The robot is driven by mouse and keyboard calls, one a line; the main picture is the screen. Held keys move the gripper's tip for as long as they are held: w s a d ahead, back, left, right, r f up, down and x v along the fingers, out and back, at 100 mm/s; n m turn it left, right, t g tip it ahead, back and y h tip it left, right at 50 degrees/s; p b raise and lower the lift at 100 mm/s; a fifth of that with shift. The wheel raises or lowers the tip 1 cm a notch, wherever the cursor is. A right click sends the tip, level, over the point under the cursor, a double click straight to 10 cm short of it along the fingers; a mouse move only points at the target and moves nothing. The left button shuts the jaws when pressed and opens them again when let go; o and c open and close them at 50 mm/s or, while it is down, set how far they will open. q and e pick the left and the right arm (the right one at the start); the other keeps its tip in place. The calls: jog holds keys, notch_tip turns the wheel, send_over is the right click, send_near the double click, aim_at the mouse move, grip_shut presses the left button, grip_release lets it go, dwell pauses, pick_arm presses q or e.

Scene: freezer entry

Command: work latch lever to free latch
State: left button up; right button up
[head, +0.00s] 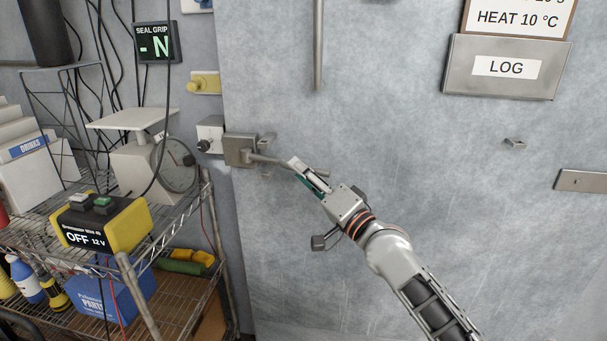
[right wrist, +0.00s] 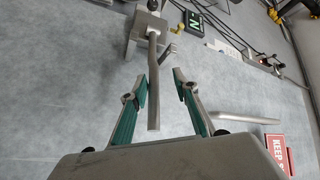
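The latch lever (head: 270,160) is a grey metal bar. It runs from the square latch body (head: 239,150) at the freezer door's left edge, slanting right and slightly down. My right gripper (head: 309,176) is at the lever's free end. In the right wrist view the lever (right wrist: 154,85) passes between the two open, green-lined fingers (right wrist: 163,86), with a gap on each side. Its free end points toward the palm. The latch body also shows at the top of that view (right wrist: 148,22). My left gripper is not in view.
The pale grey freezer door (head: 430,220) is wide and mostly clear. A vertical bar handle (head: 318,45) is above the lever. A wire shelf (head: 185,235) with a dial scale (head: 172,163) and a yellow-black control box (head: 103,222) reading OFF stands close on the left.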

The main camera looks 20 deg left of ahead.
jog(key=v, duration=1.2)
jog(key=shift+f, duration=0.2)
jog(key=s+d+f+t+h, duration=0.1)
jog(key=s+d+f+h, duration=0.2)
jog(key=f, duration=0.6)
jog(key=s+d+f+n+h, duration=0.1)
jog(key=s+d+f+h, duration=0.1)
jog(key=d+f, duration=0.5)
jog(key=s+d+f+t+h, duration=0.1)
jog(key=s+d+f+h, duration=0.15)
jog(key=f, duration=0.75)
jog(key=s+d+f+n+g+h, duration=0.3)
jog(key=s+d+f+h, duration=0.3)
jog(key=s+d+f, duration=0.9)
notch_tip(320, 180, down, 2)
jog(key=s+n, duration=0.1)
jog(key=s, duration=0.2)
jog(key=shift+d+f, duration=0.15)
jog(key=shift+d, duration=0.1)
